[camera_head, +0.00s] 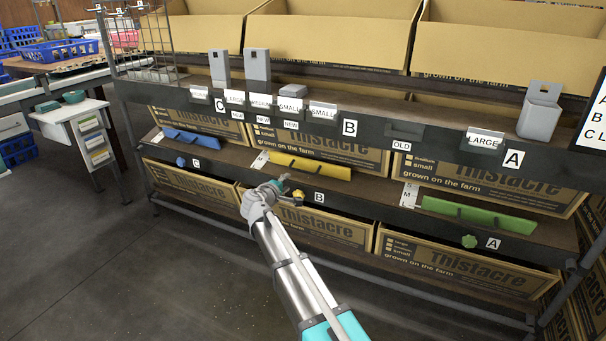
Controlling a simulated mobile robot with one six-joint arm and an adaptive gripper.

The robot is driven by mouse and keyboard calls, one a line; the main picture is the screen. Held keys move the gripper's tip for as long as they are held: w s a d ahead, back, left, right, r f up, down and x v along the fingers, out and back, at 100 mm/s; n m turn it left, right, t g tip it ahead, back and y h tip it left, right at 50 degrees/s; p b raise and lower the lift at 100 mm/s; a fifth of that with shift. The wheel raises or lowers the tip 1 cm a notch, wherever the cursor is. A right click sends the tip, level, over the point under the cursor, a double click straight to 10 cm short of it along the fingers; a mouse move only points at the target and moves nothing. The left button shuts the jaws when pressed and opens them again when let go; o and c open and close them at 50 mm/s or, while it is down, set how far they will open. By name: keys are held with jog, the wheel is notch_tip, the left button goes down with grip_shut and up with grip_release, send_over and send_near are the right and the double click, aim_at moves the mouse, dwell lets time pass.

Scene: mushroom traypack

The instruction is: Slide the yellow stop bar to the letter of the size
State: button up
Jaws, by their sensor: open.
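The yellow stop bar (325,171) lies along the middle shelf in section B, in front of a cardboard box. A small white letter strip (260,161) is at its left end; its letters are too small to read. A yellow knob (298,197) sits on the shelf's front edge beside the B label (319,197). My gripper (283,181) is open and empty, in front of the shelf edge, just left of the yellow knob and below the bar. I cannot tell whether it touches the shelf. Size cards such as SMALL (323,110) stand on the upper rail.
A blue bar (192,139) is in section C and a green bar (478,214) in section A, each with a matching knob. Grey holders (541,112) stand on the upper rail. A white stand (75,125) is at left. The floor at lower left is clear.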

aim_at(303, 171)
jog(key=shift+w, duration=0.1)
jog(key=b+x, duration=0.3)
jog(key=x, duration=1)
jog(key=shift+w+d+f, duration=0.1)
jog(key=shift+w+d, duration=0.05)
jog(key=shift+w, duration=0.15)
grip_shut()
jog(key=shift+w, duration=0.1)
